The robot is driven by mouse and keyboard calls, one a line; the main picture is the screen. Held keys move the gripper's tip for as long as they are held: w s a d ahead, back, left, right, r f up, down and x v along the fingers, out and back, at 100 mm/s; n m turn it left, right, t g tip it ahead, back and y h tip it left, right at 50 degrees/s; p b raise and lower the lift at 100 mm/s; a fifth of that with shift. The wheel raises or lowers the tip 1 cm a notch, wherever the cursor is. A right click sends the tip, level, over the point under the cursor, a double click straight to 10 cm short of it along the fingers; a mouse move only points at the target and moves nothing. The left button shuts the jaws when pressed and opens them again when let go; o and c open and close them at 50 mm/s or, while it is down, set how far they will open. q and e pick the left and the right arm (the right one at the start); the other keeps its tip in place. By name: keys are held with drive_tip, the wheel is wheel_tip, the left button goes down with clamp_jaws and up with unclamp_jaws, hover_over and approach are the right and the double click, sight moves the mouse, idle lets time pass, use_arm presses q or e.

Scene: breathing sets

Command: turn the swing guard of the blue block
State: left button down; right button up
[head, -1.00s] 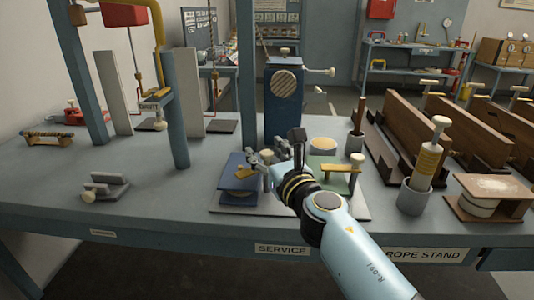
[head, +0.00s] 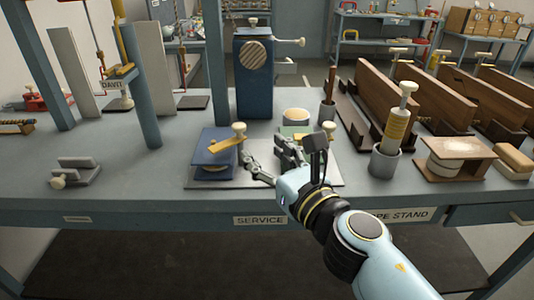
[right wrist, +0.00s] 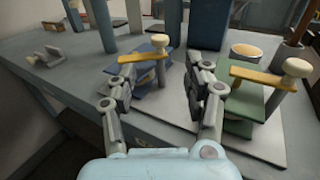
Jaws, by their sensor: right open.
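The blue block (head: 208,158) sits at the left of a grey plate on the bench. Its yellow swing guard (head: 226,145) lies across its top, with a pale knob (head: 239,128) at the right end. In the right wrist view the blue block's guard (right wrist: 146,57) and knob (right wrist: 160,41) show ahead, beyond the left finger. My right gripper (head: 264,153) is open and empty, just right of the blue block. Its spread fingers also show in the right wrist view (right wrist: 158,88). I cannot tell whether a finger touches the block. My left gripper is out of view.
A green block (right wrist: 244,100) with its own yellow guard (right wrist: 262,76) stands close right of my gripper. The grey plate (head: 235,181) lies under both. A blue cabinet (head: 254,85) stands behind, and a grey cup (head: 384,162) with a yellow-barrelled tool stands right.

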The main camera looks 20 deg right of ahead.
drive_tip(key=n+g+y, duration=0.3)
drive_tip(key=n+y, duration=0.2)
drive_tip(key=y, duration=0.3)
approach(245, 128)
drive_tip(key=shift+w+a+f, duration=0.15)
drive_tip(key=shift+w+a, duration=0.05)
drive_tip(key=shift+a, duration=0.1)
drive_tip(key=p+x, duration=0.1)
drive_tip(key=x, duration=0.8)
drive_tip(key=shift+w+a+p, duration=0.1)
drive_tip(key=shift+w+p, duration=0.25)
drive_tip(key=shift+p, duration=0.05)
drive_tip(key=shift+w+a, duration=0.3)
drive_tip(key=shift+w, duration=0.1)
